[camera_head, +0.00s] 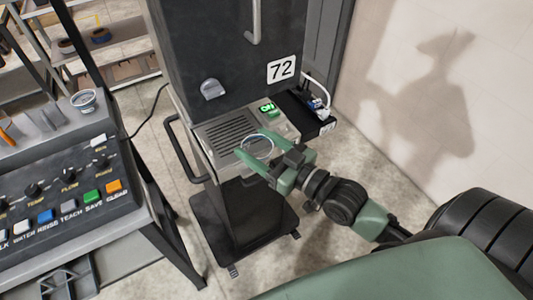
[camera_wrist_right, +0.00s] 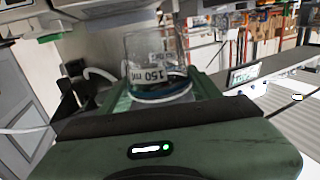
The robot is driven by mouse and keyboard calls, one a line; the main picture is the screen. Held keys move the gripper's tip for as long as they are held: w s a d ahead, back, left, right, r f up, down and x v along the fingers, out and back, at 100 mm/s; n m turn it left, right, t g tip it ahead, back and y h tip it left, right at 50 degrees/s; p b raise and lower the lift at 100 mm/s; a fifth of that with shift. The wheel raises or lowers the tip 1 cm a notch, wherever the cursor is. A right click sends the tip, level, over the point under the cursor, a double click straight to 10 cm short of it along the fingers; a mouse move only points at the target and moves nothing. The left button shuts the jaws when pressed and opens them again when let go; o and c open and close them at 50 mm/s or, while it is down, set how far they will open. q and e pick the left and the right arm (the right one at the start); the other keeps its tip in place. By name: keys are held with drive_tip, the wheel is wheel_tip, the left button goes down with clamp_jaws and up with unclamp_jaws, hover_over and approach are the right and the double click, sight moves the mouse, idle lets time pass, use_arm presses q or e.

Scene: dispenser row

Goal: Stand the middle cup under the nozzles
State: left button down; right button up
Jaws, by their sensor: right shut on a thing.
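My right gripper (camera_head: 257,146) is shut on a clear cup (camera_head: 259,141) marked "150 ml". The cup is between the green fingers, above the front right part of the dispenser's slotted drip grate (camera_head: 226,133). In the right wrist view the cup (camera_wrist_right: 155,62) looks nearly upright, with a dark band near its bottom. Whether its base touches the grate cannot be told. The dark dispenser (camera_head: 225,45) bears the number 72 and a grey knob (camera_head: 211,89). I cannot make out its nozzles in the head view. My left gripper is not in view.
A lit green "ON" switch (camera_head: 267,108) sits right of the grate. A black side tray with cables (camera_head: 318,103) is further right. A handle bar (camera_head: 181,150) sticks out at the left. A button console (camera_head: 65,190) with a small round container (camera_head: 84,101) stands left.

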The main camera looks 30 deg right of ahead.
drive_tip(key=b+x, duration=0.1)
drive_tip(key=x, duration=0.3)
drive_tip(key=d+b+x, duration=0.1)
drive_tip(key=x, duration=0.3)
drive_tip(key=b+x, duration=0.2)
drive_tip(key=x, duration=0.3)
drive_tip(key=shift+w+d+f, duration=0.35)
drive_tip(key=shift+w+d, duration=0.05)
drive_tip(key=shift+w+f+b, duration=0.1)
drive_tip(key=shift+f+b, duration=0.2)
drive_tip(key=shift+f, duration=0.1)
drive_tip(key=shift+f+b, duration=0.35)
drive_tip(key=shift+f, duration=0.2)
drive_tip(key=shift+f, duration=0.55)
drive_tip(key=o, duration=1.6)
drive_tip(key=shift+o, duration=0.2)
drive_tip(key=shift+b, duration=0.3)
